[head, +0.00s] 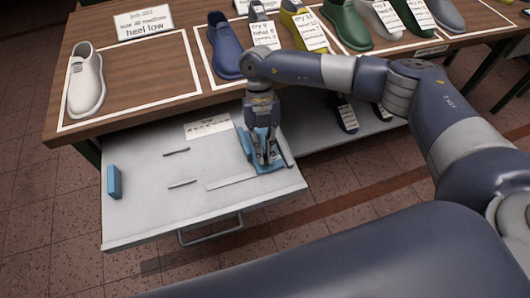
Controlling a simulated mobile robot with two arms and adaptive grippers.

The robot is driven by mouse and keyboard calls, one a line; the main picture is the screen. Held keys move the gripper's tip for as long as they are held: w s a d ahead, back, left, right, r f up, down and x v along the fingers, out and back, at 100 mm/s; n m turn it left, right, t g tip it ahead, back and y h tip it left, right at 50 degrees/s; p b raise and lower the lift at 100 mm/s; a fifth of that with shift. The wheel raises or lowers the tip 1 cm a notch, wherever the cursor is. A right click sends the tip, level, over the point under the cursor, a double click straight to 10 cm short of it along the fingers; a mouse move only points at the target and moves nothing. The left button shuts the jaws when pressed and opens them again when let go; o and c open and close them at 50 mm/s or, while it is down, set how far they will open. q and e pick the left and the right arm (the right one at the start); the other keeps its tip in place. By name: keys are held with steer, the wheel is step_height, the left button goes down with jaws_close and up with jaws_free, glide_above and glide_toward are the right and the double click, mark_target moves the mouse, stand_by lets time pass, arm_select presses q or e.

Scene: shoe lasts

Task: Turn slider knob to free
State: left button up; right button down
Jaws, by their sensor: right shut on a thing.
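A blue fixture (247,143) sits on the right part of a pulled-out pale grey drawer board (140,215). My right gripper (266,158) points down onto this fixture and is shut on a small part of it, which I take to be the slider knob. The fingers hide the knob, so its shape and its setting cannot be read. My left gripper is not in view.
A blue block (114,182) and thin dark rods (182,184) lie on the drawer board, with a small label (208,126) behind. The wooden table (130,75) above holds a white shoe last (86,82), a blue last (222,48) and several others with paper tags.

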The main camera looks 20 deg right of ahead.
steer(key=shift+a+n+h+b, duration=0.1)
steer(key=shift+n+h+b, duration=0.3)
steer(key=shift+n, duration=0.5)
steer(key=shift+w+r, duration=0.1)
steer(key=c, duration=1.7)
jaws_free()
